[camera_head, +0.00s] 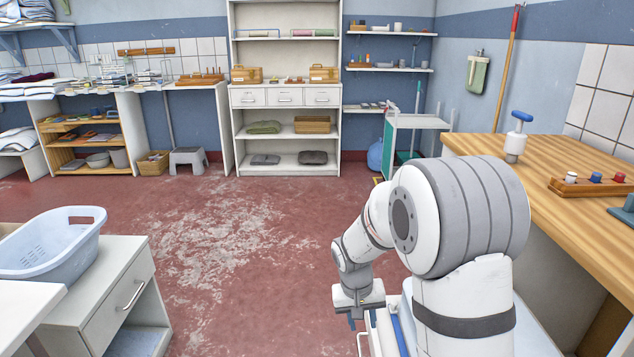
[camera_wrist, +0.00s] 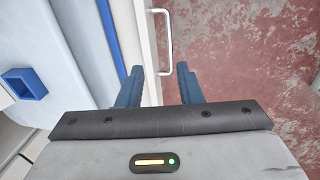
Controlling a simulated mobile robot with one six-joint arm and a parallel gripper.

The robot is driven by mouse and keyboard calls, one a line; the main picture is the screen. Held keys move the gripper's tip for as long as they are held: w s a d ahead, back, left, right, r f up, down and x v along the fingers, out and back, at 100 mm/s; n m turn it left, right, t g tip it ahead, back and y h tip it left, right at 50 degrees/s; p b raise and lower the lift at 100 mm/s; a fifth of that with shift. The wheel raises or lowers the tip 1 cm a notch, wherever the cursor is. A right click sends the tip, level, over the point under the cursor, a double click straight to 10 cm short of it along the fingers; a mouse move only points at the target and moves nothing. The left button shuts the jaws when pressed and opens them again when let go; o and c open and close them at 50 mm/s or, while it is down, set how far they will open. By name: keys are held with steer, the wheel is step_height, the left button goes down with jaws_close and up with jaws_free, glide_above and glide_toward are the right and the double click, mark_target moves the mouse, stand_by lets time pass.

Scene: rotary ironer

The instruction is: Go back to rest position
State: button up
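My gripper (camera_head: 364,316) hangs low in front of my body in the head view, pointing down. In the wrist view its two blue fingers (camera_wrist: 160,88) stand apart with nothing between them, so it is open and empty. Below the fingers are a white edge with a pale handle (camera_wrist: 166,42) and the red floor. My arm is folded close to my body at the lower right of the head view.
A wooden counter (camera_head: 575,205) runs along the right. A blue laundry basket (camera_head: 50,250) sits on a white cabinet (camera_head: 125,285) at left. A shelf unit (camera_head: 284,155) and a trolley (camera_head: 418,123) stand at the back. The red floor (camera_head: 220,230) between is clear.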

steer(key=s+d+r+p, duration=0.1)
steer(key=s+r+p, duration=0.5)
steer(key=r, duration=0.6)
steer(key=s+d+r+t+y+p, duration=0.1)
steer(key=s+r+p, duration=0.6)
steer(key=r, duration=0.5)
steer(key=s+d+r+t+y+p, duration=0.1)
steer(key=s+r+p, duration=0.5)
steer(key=r, duration=0.5)
steer(key=s, duration=0.2)
steer(key=shift+s+d+r+p, duration=0.35)
steer(key=shift+r, duration=0.05)
